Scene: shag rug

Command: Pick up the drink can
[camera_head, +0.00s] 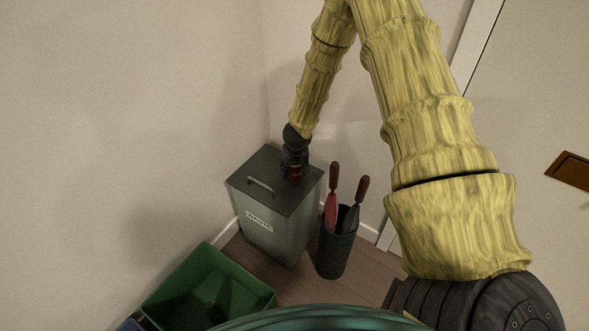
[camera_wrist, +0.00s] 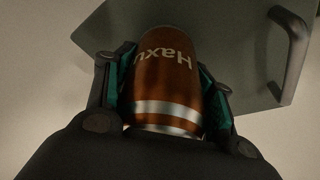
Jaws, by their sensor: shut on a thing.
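The drink can (camera_wrist: 165,75) is brown-orange with pale lettering and a silver band, seen large in the wrist view between my two fingers. My gripper (camera_wrist: 168,92) is shut on it, with a finger pressed against each side. Whether the can touches the lid cannot be told.
A dark holder (camera_head: 336,250) with two brown-handled tools stands right of the waste bin, close to my gripper. An open green bin (camera_head: 205,285) stands front left. The bin lid has a raised handle (camera_head: 261,187). Walls close in behind the bin.

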